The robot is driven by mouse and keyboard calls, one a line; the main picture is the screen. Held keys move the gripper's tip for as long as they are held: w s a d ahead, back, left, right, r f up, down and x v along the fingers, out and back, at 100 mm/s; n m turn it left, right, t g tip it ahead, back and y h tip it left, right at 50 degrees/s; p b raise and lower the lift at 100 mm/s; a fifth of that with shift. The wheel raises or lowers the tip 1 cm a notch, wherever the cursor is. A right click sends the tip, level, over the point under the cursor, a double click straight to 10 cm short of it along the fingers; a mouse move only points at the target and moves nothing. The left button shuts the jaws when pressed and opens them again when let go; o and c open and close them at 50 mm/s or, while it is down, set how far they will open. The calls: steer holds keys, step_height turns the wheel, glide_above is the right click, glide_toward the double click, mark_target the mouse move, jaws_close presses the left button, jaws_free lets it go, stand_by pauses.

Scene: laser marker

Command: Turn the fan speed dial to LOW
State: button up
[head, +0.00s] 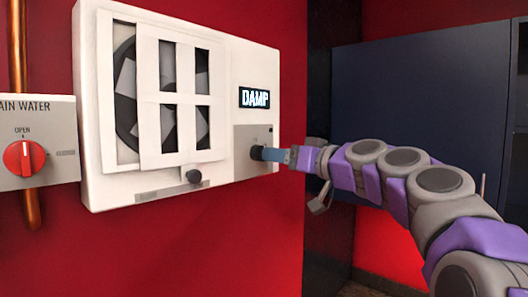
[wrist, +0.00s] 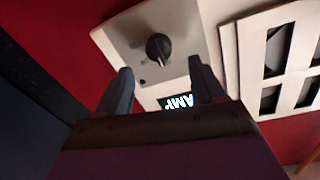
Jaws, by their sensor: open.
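A white fan unit (head: 105,190) is fixed to the red wall, with a black round dial (head: 256,152) on a grey panel at its lower right. The dial also shows in the wrist view (wrist: 158,48), with a pointer ridge; its markings are too small to read. My gripper (head: 272,154) is open and points at the dial from the right. In the wrist view the gripper (wrist: 160,70) has its two fingers apart, one to each side of the dial, which appears slightly beyond the tips. I cannot tell whether they touch it.
A lit display (head: 254,98) above the dial reads DAMP. A dark knob (head: 194,176) sits on a slot below the slatted cover (head: 150,100). A red valve knob (head: 24,158) on a grey box is at far left. Dark blue cabinets (head: 420,95) stand behind my arm.

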mark_target(260, 153)
steer(key=p+x, duration=0.1)
steer(key=x, duration=0.5)
steer(key=shift+w, duration=0.3)
steer(key=shift+a, duration=0.2)
steer(key=shift+a, duration=0.1)
steer(key=c, duration=1)
